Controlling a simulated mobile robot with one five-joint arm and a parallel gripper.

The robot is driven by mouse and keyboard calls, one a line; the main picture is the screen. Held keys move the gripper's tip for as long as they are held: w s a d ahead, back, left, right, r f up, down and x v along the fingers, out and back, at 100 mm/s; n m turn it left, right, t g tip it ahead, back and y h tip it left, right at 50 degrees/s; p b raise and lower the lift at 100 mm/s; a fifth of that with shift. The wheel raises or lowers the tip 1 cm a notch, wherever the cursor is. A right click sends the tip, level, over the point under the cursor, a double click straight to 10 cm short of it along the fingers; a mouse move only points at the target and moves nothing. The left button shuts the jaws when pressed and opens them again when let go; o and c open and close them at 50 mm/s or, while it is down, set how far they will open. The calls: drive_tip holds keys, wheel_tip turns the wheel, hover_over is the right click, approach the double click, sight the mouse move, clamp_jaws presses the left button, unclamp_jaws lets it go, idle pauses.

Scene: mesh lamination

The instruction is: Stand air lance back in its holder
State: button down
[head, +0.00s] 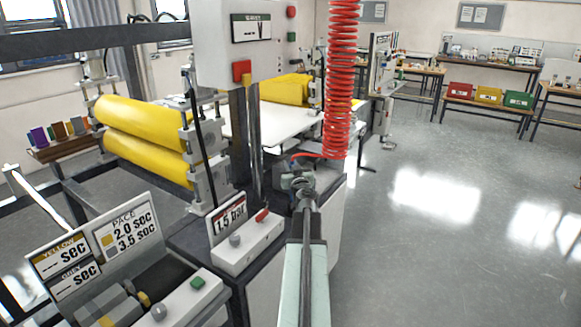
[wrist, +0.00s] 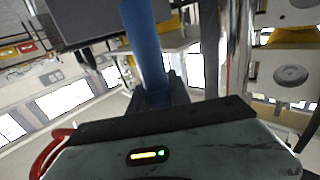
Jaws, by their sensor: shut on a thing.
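My gripper (head: 298,178) is shut at the end of my arm, over the dark-topped cabinet, beside the lower end of the red coiled hose. In the wrist view a blue tube (wrist: 144,40), which looks like the air lance, rises from between the dark jaws (wrist: 160,92). It leans slightly in that picture. In the head view the lance is mostly hidden by my gripper, and its tip is not clear. The red coiled hose (head: 342,80) hangs from above, and a thin red line runs from it towards my gripper. I cannot make out the holder for certain.
A control box (head: 238,45) stands on a post left of my gripper. A pressure panel reading 1.5 bar (head: 230,220) lies nearer. Yellow rollers (head: 150,120) and a white table (head: 275,125) stand behind. The floor (head: 450,200) to the right is clear.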

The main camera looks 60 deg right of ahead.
drive_tip(key=shift+f+b, duration=2.3)
drive_tip(key=shift+f, duration=0.05)
drive_tip(key=c, duration=1.1)
unclamp_jaws()
drive_tip(key=shift+s+a, duration=0.1)
drive_tip(key=v, duration=0.7)
drive_tip(key=shift+s+a+r, duration=0.1)
drive_tip(key=shift+s+a, duration=0.1)
drive_tip(key=shift+s, duration=0.05)
